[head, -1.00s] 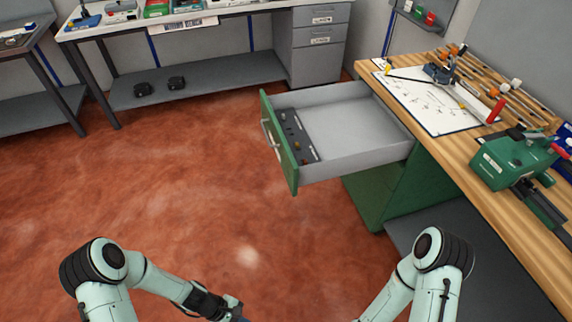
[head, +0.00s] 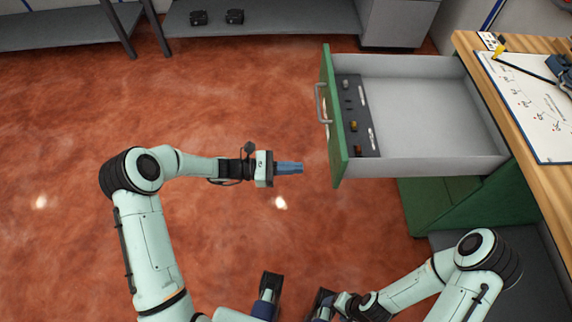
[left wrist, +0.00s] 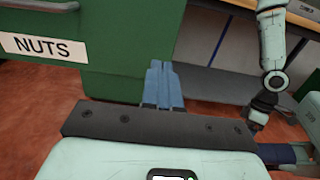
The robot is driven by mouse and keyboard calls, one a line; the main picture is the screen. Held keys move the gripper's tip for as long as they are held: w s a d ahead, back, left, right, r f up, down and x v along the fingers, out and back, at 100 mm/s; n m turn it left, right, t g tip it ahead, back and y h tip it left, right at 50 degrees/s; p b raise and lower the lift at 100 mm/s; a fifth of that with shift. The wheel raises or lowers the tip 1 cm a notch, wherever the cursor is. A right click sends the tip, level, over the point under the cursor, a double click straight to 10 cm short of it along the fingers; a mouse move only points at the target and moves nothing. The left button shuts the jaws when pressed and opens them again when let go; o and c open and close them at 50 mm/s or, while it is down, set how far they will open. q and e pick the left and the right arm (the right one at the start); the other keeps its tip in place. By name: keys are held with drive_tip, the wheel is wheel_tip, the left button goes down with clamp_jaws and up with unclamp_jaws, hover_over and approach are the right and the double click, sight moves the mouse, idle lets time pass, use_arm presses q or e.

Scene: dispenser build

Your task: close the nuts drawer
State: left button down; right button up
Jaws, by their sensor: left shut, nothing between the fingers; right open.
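The nuts drawer stands pulled far out of the green bench cabinet. Its green front (head: 335,130) has a metal handle (head: 321,104) and faces left in the head view. The left wrist view shows the front close up (left wrist: 120,60), with a NUTS label (left wrist: 42,47). My left gripper (head: 302,168) is shut and empty, pointing at the near end of the front with a small gap in the head view. Its blue fingers (left wrist: 163,85) show near the front's right edge. My right gripper (head: 322,304) is open, low at the bottom of the head view, partly cut off.
A dark strip with small parts (head: 357,115) lies inside the drawer behind its front; the rest of the drawer is bare. The wooden bench (head: 530,185) with a white sheet (head: 535,105) is at right. Open red floor (head: 230,90) lies left of the drawer.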

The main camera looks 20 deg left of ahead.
sight(335, 167)
use_arm(q)
drive_tip(key=x, duration=0.9)
drive_tip(key=shift+f, duration=0.15)
use_arm(e)
drive_tip(key=shift+w+f, duration=0.15)
drive_tip(key=shift+w, duration=0.05)
